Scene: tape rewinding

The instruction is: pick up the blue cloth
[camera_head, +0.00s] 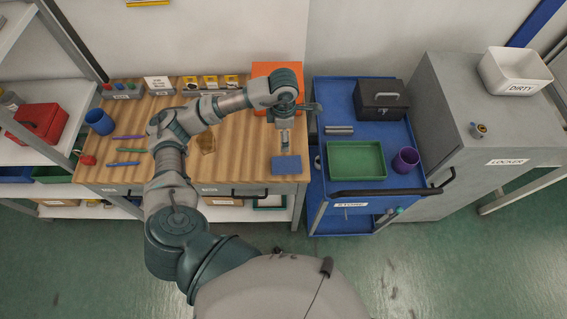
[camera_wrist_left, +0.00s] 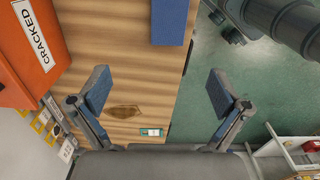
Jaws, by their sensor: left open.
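The blue cloth (camera_head: 286,165) is a flat, folded-looking rectangle at the front right corner of the wooden bench. It also shows at the top of the left wrist view (camera_wrist_left: 170,22), partly cut off by the frame edge. My left gripper (camera_head: 285,147) is over the bench, just behind the cloth in the head view. My right gripper is not in view.
An orange bin (camera_head: 265,72) labelled CRACKED stands behind the gripper. The blue cart (camera_head: 345,197) with a green tray (camera_head: 357,160) stands right, past a narrow gap.

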